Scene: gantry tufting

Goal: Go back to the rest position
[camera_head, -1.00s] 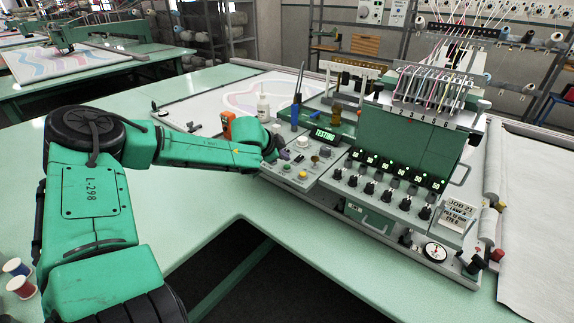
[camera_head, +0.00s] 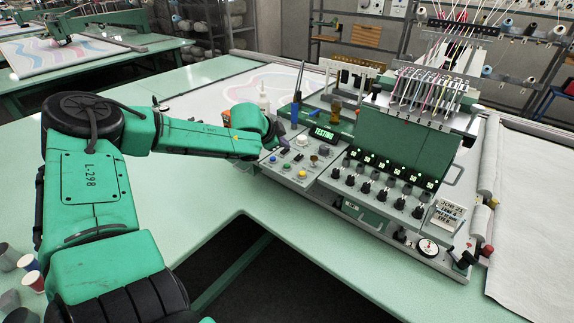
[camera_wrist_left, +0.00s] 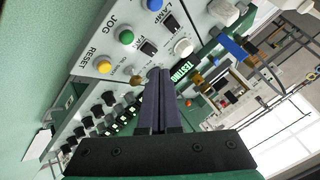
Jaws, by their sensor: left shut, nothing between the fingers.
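My left gripper (camera_head: 280,138) is by the upper left corner of the tufting machine's control panel (camera_head: 283,173), at the end of the outstretched green left arm. In the left wrist view its two dark fingers (camera_wrist_left: 159,78) lie together, shut, with nothing between them. Beyond the fingers that view shows the panel with a yellow RESET button (camera_wrist_left: 104,67), a green JOG button (camera_wrist_left: 126,37) and a blue LAMP button (camera_wrist_left: 155,5). The green display (camera_head: 322,134) reads TESTING. My right gripper is out of view.
A row of black knobs (camera_head: 364,187) runs along the machine's front. A white bottle (camera_head: 263,97) and a blue-handled tool (camera_head: 296,108) stand behind the gripper. Several cups or spools (camera_head: 29,263) stand at the lower left. The green table (camera_head: 345,248) is clear in front.

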